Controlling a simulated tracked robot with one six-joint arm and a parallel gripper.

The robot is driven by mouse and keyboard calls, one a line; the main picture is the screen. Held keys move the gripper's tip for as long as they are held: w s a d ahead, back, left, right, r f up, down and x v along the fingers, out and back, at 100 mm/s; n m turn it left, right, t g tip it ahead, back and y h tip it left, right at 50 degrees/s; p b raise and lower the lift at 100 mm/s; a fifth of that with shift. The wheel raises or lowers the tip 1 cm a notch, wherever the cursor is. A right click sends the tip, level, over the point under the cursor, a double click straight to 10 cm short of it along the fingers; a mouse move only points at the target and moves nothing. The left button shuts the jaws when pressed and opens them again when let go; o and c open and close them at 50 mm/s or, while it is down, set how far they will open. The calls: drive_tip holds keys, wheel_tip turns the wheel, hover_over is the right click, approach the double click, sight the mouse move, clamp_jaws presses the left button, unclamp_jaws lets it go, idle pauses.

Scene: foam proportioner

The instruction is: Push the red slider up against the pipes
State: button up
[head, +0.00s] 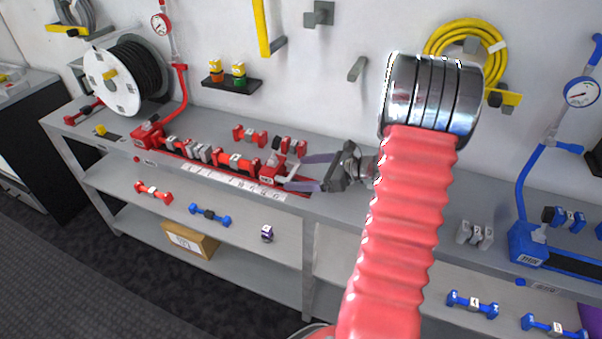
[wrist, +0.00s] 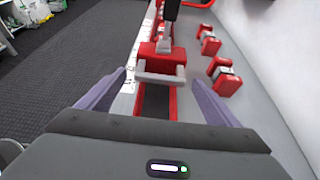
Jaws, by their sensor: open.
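The red slider (head: 269,172) sits at the right end of a red-edged rail on the bench. It also shows in the wrist view (wrist: 160,57), with a pale grey handle on its near side. Red and grey pipe pieces (head: 196,151) lie in the rail left of the slider in the head view. My gripper (head: 290,172) is open at the slider's right end. In the wrist view its purple fingers (wrist: 157,78) stand on either side of the grey handle. I cannot tell whether they touch it.
Loose red pipe pieces (head: 250,136) lie behind the rail, near my gripper. A white ruler strip (head: 225,180) runs along the rail's front. A hose reel (head: 112,75) stands at the bench's left. A blue station (head: 527,243) is at right. Bare rail lies below the slider in the wrist view.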

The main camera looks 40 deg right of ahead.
drive_tip(key=shift+c, duration=0.4)
drive_tip(key=shift+a, duration=0.1)
drive_tip(key=c, duration=1.4)
drive_tip(key=shift+c, duration=0.2)
drive_tip(key=shift+w, duration=0.1)
